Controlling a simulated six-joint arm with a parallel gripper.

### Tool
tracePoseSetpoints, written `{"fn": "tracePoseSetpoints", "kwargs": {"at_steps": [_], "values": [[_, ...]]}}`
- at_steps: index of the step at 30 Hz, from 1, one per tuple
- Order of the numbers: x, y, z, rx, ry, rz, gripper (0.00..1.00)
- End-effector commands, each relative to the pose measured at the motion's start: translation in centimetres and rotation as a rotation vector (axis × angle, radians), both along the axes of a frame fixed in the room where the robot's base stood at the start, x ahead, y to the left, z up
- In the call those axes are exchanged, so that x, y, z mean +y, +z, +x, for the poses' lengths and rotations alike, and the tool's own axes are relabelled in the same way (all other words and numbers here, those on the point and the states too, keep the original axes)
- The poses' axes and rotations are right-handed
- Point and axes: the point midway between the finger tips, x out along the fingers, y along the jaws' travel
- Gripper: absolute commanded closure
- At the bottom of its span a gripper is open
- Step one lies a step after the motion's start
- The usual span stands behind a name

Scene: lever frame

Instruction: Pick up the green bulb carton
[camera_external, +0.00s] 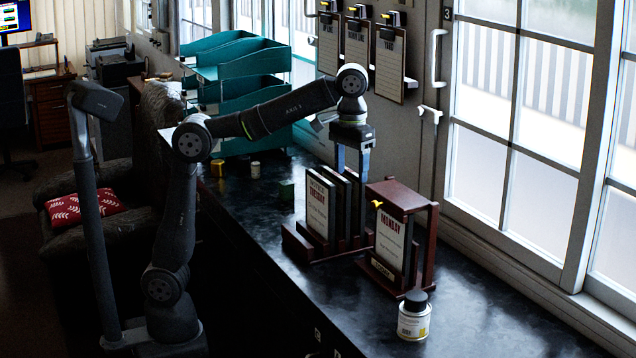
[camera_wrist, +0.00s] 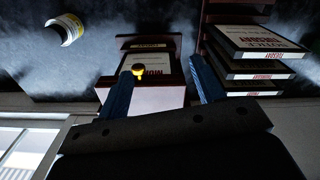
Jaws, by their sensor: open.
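A small dark green box (camera_external: 286,191), which looks like the green bulb carton, stands on the dark counter in the external view, left of the book rack. I cannot make it out in the wrist view. My gripper (camera_external: 356,178) points down above the racks, to the right of the carton and apart from it. In the wrist view my gripper (camera_wrist: 161,64) has its two fingers spread, with the MONDAY frame visible beyond them. Nothing is seen held between the fingers. The lower finger ends are partly lost against the racks in the external view.
A rack of upright TUESDAY boards (camera_external: 319,210) stands right of the carton. A red-brown MONDAY frame (camera_external: 434,240) with a yellow lever (camera_external: 377,203) is beside it. A white jar (camera_external: 413,322) stands in front. A yellow box (camera_external: 217,168) and teal trays (camera_external: 250,100) are farther back.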

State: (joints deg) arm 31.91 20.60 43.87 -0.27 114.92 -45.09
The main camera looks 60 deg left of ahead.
Motion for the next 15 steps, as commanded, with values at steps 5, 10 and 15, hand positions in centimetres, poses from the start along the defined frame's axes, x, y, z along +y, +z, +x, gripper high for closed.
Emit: {"fn": "tracePoseSetpoints", "kwargs": {"at_steps": [5, 10, 15], "values": [[4.8, -0.3, 2.9, -0.017, -0.005, -0.025, 0.38], [10.3, -0.4, 5.5, -0.047, -0.023, -0.052, 0.38], [17.7, -0.5, 7.9, -0.098, -0.047, -0.075, 0.38]]}}
